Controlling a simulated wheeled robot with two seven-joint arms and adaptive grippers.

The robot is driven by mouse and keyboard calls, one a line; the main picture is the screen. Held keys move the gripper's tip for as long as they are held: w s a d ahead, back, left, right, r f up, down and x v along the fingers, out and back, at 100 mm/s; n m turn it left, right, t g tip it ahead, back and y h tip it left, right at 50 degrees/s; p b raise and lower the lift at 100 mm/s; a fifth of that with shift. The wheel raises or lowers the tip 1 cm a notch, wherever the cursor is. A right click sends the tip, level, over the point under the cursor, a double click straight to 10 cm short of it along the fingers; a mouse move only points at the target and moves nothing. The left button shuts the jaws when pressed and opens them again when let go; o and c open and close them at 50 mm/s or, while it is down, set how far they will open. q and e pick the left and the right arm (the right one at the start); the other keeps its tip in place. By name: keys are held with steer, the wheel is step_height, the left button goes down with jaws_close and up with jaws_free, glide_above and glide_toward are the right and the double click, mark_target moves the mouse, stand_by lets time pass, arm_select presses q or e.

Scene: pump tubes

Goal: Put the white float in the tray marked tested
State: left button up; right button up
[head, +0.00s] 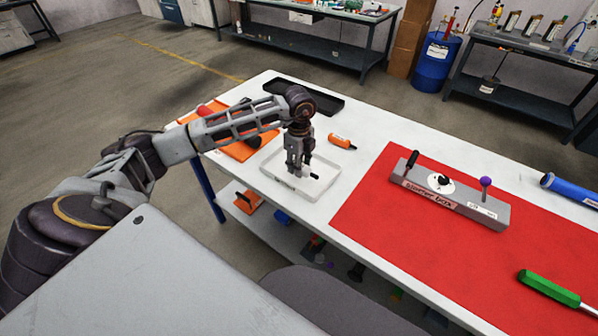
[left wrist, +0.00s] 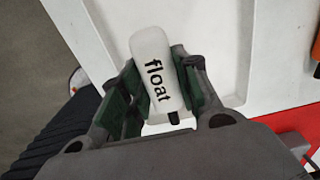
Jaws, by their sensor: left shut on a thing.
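The white float (left wrist: 157,68), with black lettering "float" and a dark tip, is held between the green pads of my left gripper (left wrist: 160,85). In the head view my left gripper (head: 301,174) points down over the white tray (head: 328,183). A small dark tip shows by the fingers there, and the float is mostly hidden. The tray's wall also shows in the left wrist view (left wrist: 88,28). The label on the tray's front is too small to read. I cannot tell whether the float touches the tray floor. My right gripper is not in view.
A black tray (head: 318,103) lies behind my left gripper. A grey box (head: 457,201) with knobs and a green screwdriver (head: 548,287) lie on the red mat (head: 385,235).

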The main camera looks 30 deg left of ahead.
arm_select(q)
steer(key=shift+f, duration=1.65)
steer(key=shift+f, duration=0.2)
steer(key=o, duration=1)
steer(key=shift+r, duration=0.15)
steer(key=shift+r, duration=6.05)
